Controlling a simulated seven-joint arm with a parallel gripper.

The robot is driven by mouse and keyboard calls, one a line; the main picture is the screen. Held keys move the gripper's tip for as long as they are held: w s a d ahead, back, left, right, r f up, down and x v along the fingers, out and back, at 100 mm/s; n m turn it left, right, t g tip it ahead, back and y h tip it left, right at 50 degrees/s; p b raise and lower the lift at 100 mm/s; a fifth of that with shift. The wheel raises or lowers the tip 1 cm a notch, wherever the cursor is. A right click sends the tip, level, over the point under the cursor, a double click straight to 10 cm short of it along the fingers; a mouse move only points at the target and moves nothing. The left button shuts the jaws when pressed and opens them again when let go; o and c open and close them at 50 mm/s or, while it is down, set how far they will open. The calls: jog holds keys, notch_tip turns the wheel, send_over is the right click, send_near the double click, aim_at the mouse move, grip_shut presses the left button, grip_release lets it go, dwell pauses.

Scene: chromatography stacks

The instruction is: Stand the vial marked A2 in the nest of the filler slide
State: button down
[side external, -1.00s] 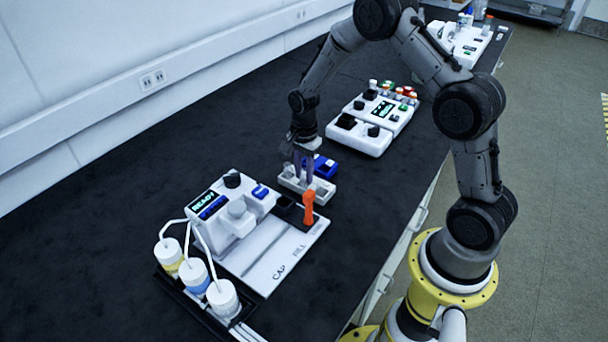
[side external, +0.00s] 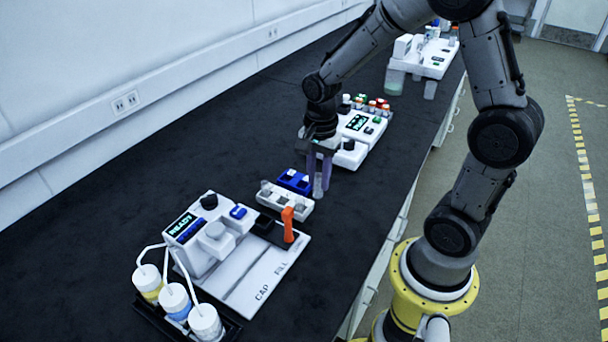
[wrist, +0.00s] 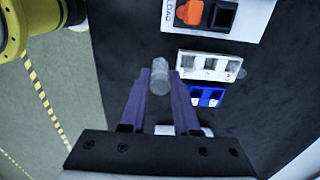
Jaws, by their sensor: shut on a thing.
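My gripper (side external: 319,168) is shut on a clear vial (side external: 318,188), which hangs upright between the purple fingers. In the wrist view the vial (wrist: 160,80) shows end-on between the fingertips; no mark on it is readable. The gripper is beside the right end of the white rack (side external: 291,206), and the vial looks clear of it. The filler slide (side external: 262,283) lies on the white station in front, with a dark square nest (side external: 264,223) beside an orange lever (side external: 288,225). The nest also shows in the wrist view (wrist: 222,16) and looks empty.
A blue rack (side external: 294,181) stands just behind the white rack. The filler station (side external: 205,228) reads READY; tubed bottles (side external: 174,300) stand at its front. Another white device (side external: 358,128) with coloured-cap vials is behind the gripper. Dark bench is free left of the racks.

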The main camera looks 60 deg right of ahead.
jog(key=shift+s+a+r, duration=0.15)
jog(key=shift+s+r, duration=0.15)
jog(key=shift+s, duration=0.3)
jog(key=w+a+m, duration=0.1)
jog(key=w+a, duration=0.1)
jog(key=w, duration=0.7)
jog(key=shift+n, duration=0.5)
jog(key=shift+w+a+f, duration=0.6)
jog(key=shift+a+f, duration=0.25)
jog(key=shift+f, duration=0.5)
jog(key=shift+w+a+f, duration=0.55)
jog(key=shift+a+f, duration=0.3)
jog(key=shift+f, duration=0.45)
jog(key=shift+w+a+f, duration=0.6)
jog(key=shift+a+f, duration=0.25)
jog(key=shift+f, duration=0.5)
jog(key=shift+f, duration=1.45)
jog(key=c, duration=0.6)
grip_release()
